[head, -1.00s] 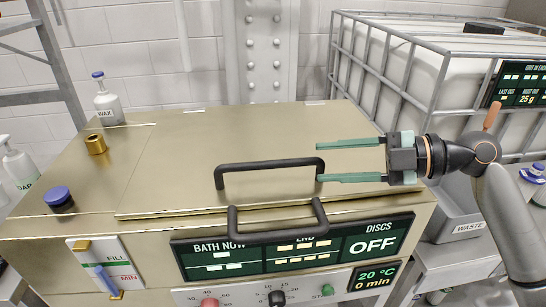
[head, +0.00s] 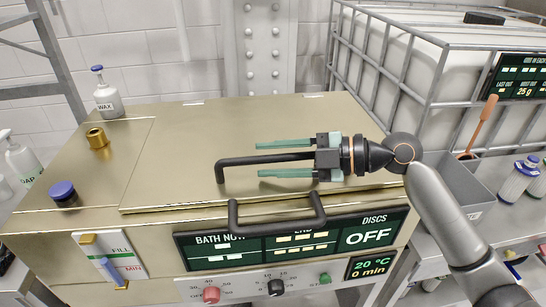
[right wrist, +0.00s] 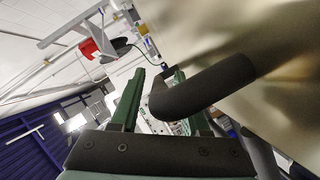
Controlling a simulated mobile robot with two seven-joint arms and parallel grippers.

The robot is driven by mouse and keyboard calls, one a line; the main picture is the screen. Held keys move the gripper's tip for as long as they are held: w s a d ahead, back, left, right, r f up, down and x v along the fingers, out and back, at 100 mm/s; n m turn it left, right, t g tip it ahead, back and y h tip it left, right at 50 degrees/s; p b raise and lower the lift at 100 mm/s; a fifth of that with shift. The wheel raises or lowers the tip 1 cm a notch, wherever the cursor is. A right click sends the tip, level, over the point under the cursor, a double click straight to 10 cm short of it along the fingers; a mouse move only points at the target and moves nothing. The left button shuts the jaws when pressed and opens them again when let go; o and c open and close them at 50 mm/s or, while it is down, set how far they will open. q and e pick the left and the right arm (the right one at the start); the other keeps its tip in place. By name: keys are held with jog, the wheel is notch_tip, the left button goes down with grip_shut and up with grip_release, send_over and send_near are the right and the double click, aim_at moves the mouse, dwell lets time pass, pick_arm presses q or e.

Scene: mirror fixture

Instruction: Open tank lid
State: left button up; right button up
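The tank lid (head: 185,150) is a flat brassy panel on top of the tank, lying closed. Its black bar handle (head: 235,162) stands near the lid's front edge. My right gripper (head: 258,158) is open, coming in from the right with its green fingers pointing left. In the head view one finger shows behind the bar and one in front; the gripper covers the handle's right end. In the right wrist view the dark handle (right wrist: 205,85) crosses close in front of the fingers, overlapping the right one. I cannot tell whether they touch. My left gripper is out of view.
A second black bar (head: 275,225) runs along the tank front above the display panel (head: 290,245). A wax bottle (head: 108,98), brass fitting (head: 97,138) and blue-capped knob (head: 63,194) sit on the left. A caged white container (head: 400,70) stands at the right.

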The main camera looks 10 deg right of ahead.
grip_shut()
dwell(1.2)
